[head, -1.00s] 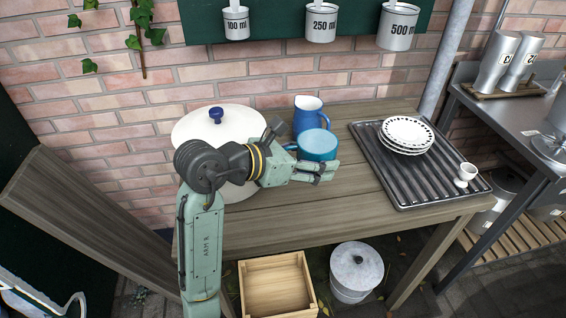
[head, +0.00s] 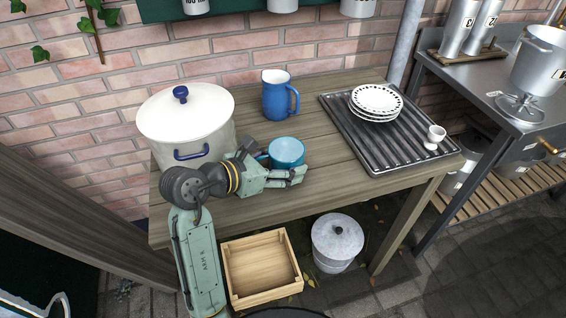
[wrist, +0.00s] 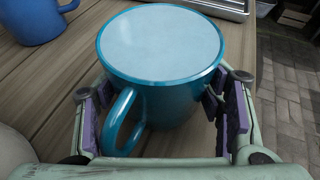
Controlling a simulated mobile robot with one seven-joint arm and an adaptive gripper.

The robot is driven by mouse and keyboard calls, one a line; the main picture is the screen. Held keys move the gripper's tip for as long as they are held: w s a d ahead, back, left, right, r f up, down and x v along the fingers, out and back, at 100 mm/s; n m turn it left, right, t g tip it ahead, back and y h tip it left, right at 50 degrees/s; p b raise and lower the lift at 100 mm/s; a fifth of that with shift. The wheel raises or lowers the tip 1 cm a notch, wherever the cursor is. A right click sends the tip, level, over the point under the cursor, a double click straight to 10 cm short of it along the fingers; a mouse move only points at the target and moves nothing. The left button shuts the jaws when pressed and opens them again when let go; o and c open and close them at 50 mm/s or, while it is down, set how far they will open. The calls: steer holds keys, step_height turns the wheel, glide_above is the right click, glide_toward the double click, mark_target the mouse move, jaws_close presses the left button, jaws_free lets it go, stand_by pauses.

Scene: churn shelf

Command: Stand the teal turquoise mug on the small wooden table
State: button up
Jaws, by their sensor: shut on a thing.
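The teal turquoise mug (head: 287,153) is upright in my gripper (head: 292,176), near the front of a wooden table (head: 225,210). In the wrist view the mug (wrist: 165,95) sits between the two fingers of my gripper (wrist: 160,115), with purple pads at its sides. Its handle points toward the wrist camera and to the left. Its top shows a smooth pale surface. The mug's underside is hidden, so I cannot tell whether it touches the table or hangs above it. I cannot tell whether this is the table named in the task.
A large white pot (head: 187,125) stands left of the mug and a blue jug (head: 276,97) behind it. A ribbed black tray (head: 375,145) with stacked plates (head: 375,103) and a small white cup (head: 435,137) lies right. Below are a wooden crate (head: 260,265) and a lidded metal pot (head: 337,243).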

steer(key=o, duration=1.7)
steer(key=shift+f, duration=0.1)
steer(key=shift+s+a+r, duration=0.1)
steer(key=shift+a+r, duration=0.05)
steer(key=shift+r, duration=0.05)
steer(key=v, duration=1.1)
steer(key=shift+s+a+r, duration=0.2)
